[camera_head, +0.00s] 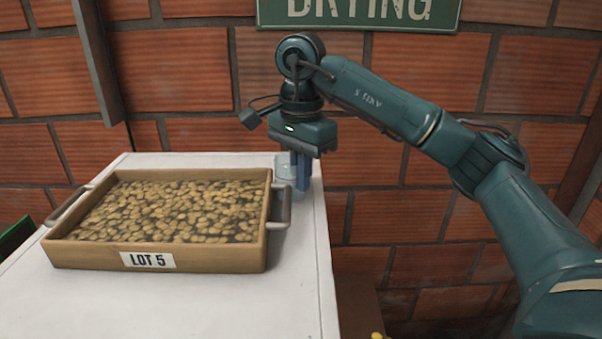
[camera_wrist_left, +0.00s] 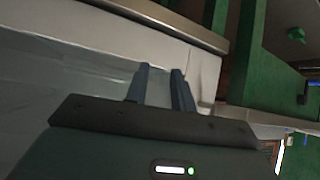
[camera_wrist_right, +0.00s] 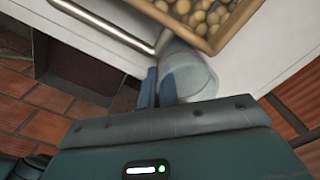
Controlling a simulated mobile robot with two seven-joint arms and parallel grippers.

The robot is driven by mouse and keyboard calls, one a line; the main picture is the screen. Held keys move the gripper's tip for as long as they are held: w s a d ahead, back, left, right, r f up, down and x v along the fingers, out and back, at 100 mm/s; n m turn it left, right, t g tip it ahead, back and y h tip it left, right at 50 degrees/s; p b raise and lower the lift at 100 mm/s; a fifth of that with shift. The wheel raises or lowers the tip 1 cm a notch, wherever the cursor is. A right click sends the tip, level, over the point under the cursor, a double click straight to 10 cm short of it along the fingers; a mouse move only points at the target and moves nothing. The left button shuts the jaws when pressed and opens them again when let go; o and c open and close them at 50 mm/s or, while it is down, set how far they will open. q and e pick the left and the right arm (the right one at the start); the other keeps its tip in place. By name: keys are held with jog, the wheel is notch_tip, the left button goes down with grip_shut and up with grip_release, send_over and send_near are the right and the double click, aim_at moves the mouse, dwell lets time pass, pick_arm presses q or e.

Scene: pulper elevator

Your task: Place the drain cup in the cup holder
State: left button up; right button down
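The drain cup (camera_wrist_right: 190,72), a clear cup, stands at the table's back right corner, close to the tray's handle. In the head view it (camera_head: 283,165) shows partly behind my fingers. My right gripper (camera_head: 299,170) points down at it. In the right wrist view its fingers (camera_wrist_right: 159,80) are close together at the cup's left wall, one outside and one overlapping the cup. They look shut on that wall, though contact is partly hidden. My left gripper (camera_wrist_left: 160,72) is slightly open and empty, and out of the head view. I cannot make out the cup holder.
A wooden tray (camera_head: 200,258) of beans labelled LOT 5, with metal handles, fills much of the white table (camera_head: 190,305). The table's front is bare. A brick wall (camera_head: 420,220) stands behind. Green framework (camera_wrist_left: 258,75) is near my left gripper.

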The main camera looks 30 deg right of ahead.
jog(key=shift+f, duration=0.15)
jog(key=c, duration=1.6)
grip_release()
jog(key=shift+c, duration=0.2)
